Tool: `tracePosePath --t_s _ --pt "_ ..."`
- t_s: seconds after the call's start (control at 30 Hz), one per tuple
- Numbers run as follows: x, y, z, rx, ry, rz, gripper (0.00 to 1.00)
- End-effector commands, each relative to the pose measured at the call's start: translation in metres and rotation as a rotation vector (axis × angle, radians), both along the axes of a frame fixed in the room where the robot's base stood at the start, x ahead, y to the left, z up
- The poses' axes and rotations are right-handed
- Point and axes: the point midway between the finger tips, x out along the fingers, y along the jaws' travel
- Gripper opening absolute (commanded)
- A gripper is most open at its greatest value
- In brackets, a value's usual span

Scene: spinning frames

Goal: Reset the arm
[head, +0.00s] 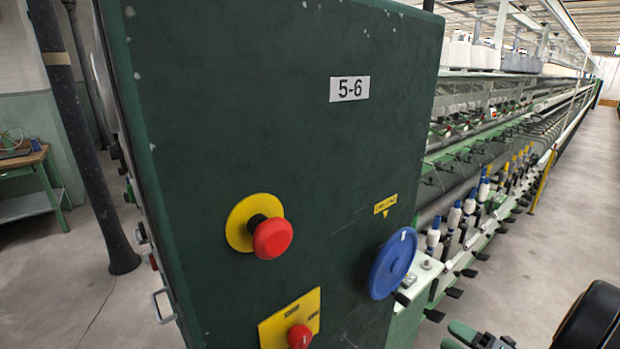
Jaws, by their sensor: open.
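My gripper (478,338) shows only in part at the bottom edge of the head view, right of the green machine cabinet. A grey-green finger and dark parts show; the rest is cut off by the frame. It is open, and I see nothing held in it. A black rounded part of my arm (592,322) shows at the bottom right corner. The gripper appears apart from the cabinet and over the floor beside the spinning frame.
The dark green cabinet (330,150) marked 5-6 fills the middle. It carries red buttons (272,238) (299,337) on yellow plates and a blue handwheel (393,263). The spinning frame with white bobbins (453,217) runs back along the right. The aisle floor (560,220) is clear.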

Motion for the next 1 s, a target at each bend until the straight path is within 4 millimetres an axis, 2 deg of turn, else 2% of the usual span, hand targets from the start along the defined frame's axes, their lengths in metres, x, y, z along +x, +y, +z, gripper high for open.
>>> tracePosePath --t_s 0.17,0.27,0.37,0.47,0.5,0.6,0.63,0.7,0.8,1.0 --pt "-0.017 0.018 -0.032 -0.444 -0.112 0.158 0.52" --pt "-0.034 0.038 -0.045 -0.822 -0.264 0.409 0.52" --pt "-0.048 0.060 -0.051 -1.202 -0.520 0.778 0.52" --pt "-0.059 0.074 -0.048 -1.542 -0.900 1.243 0.52" --pt "-0.060 0.077 -0.044 -1.655 -1.085 1.447 0.52" --pt "-0.055 0.084 -0.025 -1.822 -1.527 1.902 0.52" --pt "-0.052 0.087 -0.017 1.786 1.591 -1.952 0.52" --pt "-0.045 0.097 0.002 1.508 1.507 -1.795 0.52" --pt "-0.037 0.118 0.029 1.286 1.399 -1.620 0.52" --pt "-0.036 0.162 0.061 1.153 1.338 -1.397 0.52"
